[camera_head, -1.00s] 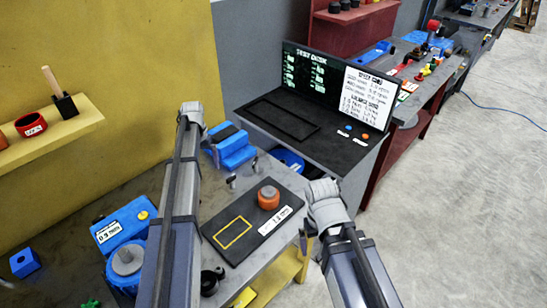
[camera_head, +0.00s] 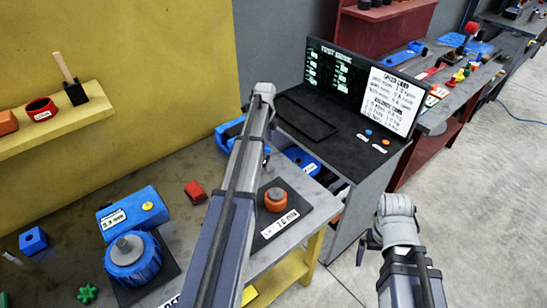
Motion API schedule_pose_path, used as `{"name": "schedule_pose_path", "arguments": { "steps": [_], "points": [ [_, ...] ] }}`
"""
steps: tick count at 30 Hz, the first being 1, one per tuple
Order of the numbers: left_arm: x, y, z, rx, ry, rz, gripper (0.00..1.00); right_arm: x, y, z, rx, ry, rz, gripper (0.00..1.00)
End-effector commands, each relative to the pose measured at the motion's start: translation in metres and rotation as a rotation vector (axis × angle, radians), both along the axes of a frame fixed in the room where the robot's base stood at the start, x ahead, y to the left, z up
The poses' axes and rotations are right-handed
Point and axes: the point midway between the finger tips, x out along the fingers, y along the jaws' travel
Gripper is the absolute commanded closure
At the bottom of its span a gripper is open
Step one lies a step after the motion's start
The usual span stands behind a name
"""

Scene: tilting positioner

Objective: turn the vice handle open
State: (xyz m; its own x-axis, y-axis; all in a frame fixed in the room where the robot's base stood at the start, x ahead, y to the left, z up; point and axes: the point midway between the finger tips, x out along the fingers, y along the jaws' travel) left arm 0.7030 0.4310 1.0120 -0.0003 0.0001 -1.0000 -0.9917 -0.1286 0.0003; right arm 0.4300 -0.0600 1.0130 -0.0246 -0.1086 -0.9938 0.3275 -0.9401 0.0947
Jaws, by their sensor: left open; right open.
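A blue block-shaped device that looks like the vice (camera_head: 228,132) sits at the back of the grey workbench (camera_head: 180,170), against the yellow panel. My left forearm covers its right part, and I cannot make out its handle. My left gripper (camera_head: 266,158) hangs from the wrist just right of the blue device. It is open, mostly hidden by my own arm; I cannot tell whether it touches anything. My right gripper (camera_head: 362,250) is open and empty over the floor, right of the workbench and clear of it.
An orange-ringed part (camera_head: 275,200) stands on a dark plate right of my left arm. A red block (camera_head: 195,190), a blue labelled box (camera_head: 133,213) and a round blue part (camera_head: 132,255) lie left. A dark test bench (camera_head: 345,140) stands behind; the floor at right is free.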

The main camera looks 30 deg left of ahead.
Motion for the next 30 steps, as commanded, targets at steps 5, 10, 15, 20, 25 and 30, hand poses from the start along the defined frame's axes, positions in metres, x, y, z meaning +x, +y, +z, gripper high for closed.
{"name": "schedule_pose_path", "arguments": {
  "steps": [5, 10, 15, 20, 25, 30],
  "points": [
    [0.000, 0.000, -0.005, 0.000, 0.000, 0.002, 0.00, 0.000, 0.000, -0.005, 0.000, 0.000, 0.000, 0.00],
    [0.000, 0.000, -0.018, 0.000, 0.000, 0.003, 0.00, 0.000, 0.000, -0.018, 0.000, 0.000, 0.000, 0.00],
    [0.000, 0.000, -0.038, 0.000, 0.000, 0.003, 0.00, 0.000, 0.000, -0.038, 0.000, 0.000, -0.001, 0.00],
    [0.000, 0.000, -0.060, 0.000, 0.000, 0.003, 0.00, 0.000, 0.000, -0.060, 0.000, 0.000, -0.002, 0.00],
    [0.000, 0.000, -0.076, 0.000, 0.000, 0.003, 0.00, 0.000, 0.000, -0.076, 0.000, 0.000, -0.002, 0.00],
    [0.000, 0.000, -0.079, 0.000, 0.000, 0.003, 0.00, 0.000, 0.000, -0.079, 0.000, 0.000, -0.002, 0.00]
  ]
}}
